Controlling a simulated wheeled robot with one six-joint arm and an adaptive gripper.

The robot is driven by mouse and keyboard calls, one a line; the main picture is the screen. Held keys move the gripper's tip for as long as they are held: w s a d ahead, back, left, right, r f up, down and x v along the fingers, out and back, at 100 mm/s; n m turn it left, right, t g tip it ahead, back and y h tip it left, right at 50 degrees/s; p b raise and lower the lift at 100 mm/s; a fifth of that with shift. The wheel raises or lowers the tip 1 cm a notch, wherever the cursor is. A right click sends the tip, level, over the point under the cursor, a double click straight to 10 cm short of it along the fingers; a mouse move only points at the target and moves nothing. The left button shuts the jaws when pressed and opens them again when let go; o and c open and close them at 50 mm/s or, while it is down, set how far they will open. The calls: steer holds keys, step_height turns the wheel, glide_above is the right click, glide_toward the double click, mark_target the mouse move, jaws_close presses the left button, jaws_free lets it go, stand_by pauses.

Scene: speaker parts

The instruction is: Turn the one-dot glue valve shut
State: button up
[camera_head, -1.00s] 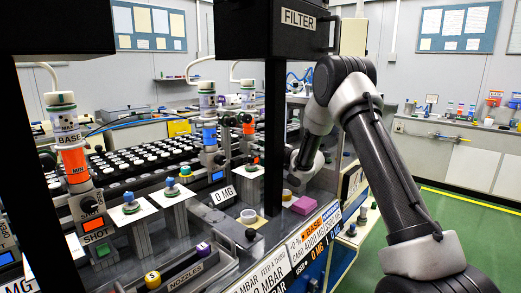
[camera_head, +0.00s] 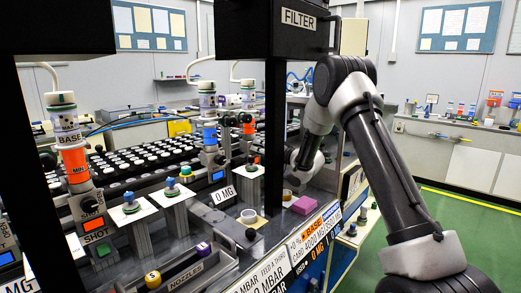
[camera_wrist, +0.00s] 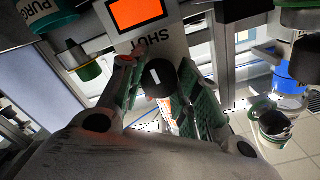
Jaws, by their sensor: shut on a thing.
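In the wrist view, a round black knob (camera_wrist: 160,77) with a white pointer line sits between the green-padded fingers of my gripper (camera_wrist: 157,82). My gripper is shut on the knob. The white line stands nearly upright in the picture, tilted slightly. A white plate with the word SHUT (camera_wrist: 157,42) and an orange panel (camera_wrist: 138,12) are just above the knob. No dot marking can be made out on the knob or plate. In the head view, my arm reaches down behind the black post, and the fingers and knob cannot be made out there.
A part labelled PURGE (camera_wrist: 48,12) is at the upper left of the wrist view. A blue part (camera_wrist: 287,82) is at the right. In the head view, the black post (camera_head: 273,135) and FILTER box (camera_head: 275,28) stand close to my arm. A pink block (camera_head: 304,204) lies nearby.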

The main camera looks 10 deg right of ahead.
steer(key=shift+m, duration=0.4)
steer(key=o, duration=1)
steer(key=shift+s+d, duration=0.1)
steer(key=v, duration=1.1)
steer(key=shift+s+d, duration=0.2)
steer(key=shift+s, duration=0.15)
